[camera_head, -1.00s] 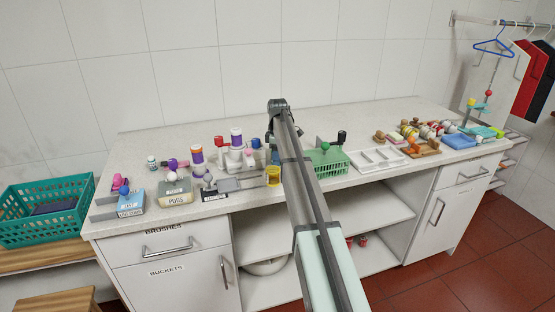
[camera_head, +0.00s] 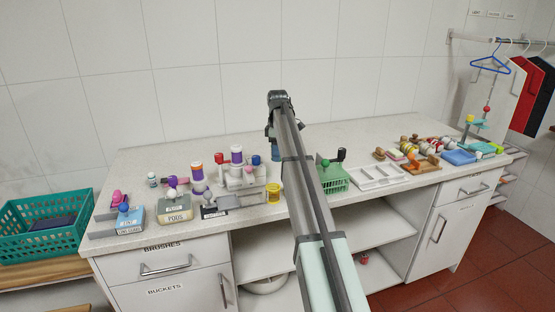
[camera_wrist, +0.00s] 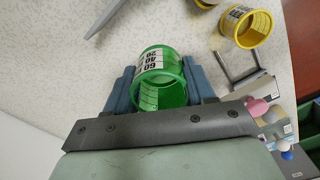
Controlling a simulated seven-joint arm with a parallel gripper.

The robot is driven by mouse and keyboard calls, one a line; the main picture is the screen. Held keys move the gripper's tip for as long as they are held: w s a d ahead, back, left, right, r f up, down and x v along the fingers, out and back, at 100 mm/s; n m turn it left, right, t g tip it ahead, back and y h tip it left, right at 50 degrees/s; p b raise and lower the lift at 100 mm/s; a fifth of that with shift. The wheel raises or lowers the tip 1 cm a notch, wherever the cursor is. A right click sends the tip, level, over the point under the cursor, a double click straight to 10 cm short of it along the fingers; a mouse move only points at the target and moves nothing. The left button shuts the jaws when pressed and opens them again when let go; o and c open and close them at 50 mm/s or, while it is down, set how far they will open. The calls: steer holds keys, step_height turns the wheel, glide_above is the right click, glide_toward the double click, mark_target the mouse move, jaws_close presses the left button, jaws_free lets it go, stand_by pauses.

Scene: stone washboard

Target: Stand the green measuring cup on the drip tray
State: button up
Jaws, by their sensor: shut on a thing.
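The green measuring cup (camera_wrist: 162,80) sits between the two blue-grey fingers of my gripper (camera_wrist: 160,72) in the wrist view. Its open, ring-like mouth faces the camera and printed numbers show on its side. My gripper is shut on it. I cannot single out the drip tray for certain; a white compartmented tray (camera_head: 378,178) stands right of my arm on the counter.
A yellow cup (camera_head: 273,193), also in the wrist view (camera_wrist: 247,29), stands left of my arm among labelled blocks and stacked spools. The counter's back strip is clear.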

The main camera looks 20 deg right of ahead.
steer(key=shift+s+a+m, duration=0.1)
steer(key=shift+s+m, duration=0.3)
steer(key=s+a+f+m, duration=0.1)
steer(key=s+a+m, duration=0.4)
steer(key=s, duration=0.5)
steer(key=s+a+m, duration=0.3)
steer(key=s+a, duration=0.4)
steer(key=s, duration=0.3)
steer(key=n, duration=0.8)
glide_toward(227, 203)
steer(key=shift+s+d+f, duration=0.1)
steer(key=shift+s+d, duration=0.2)
steer(key=shift+s, duration=0.25)
steer(key=shift+w+a+n, duration=0.2)
steer(key=shift+w+n, duration=0.45)
steer(key=shift+n, duration=0.45)
steer(key=shift+f, duration=0.15)
steer(key=shift+f, duration=2.85)
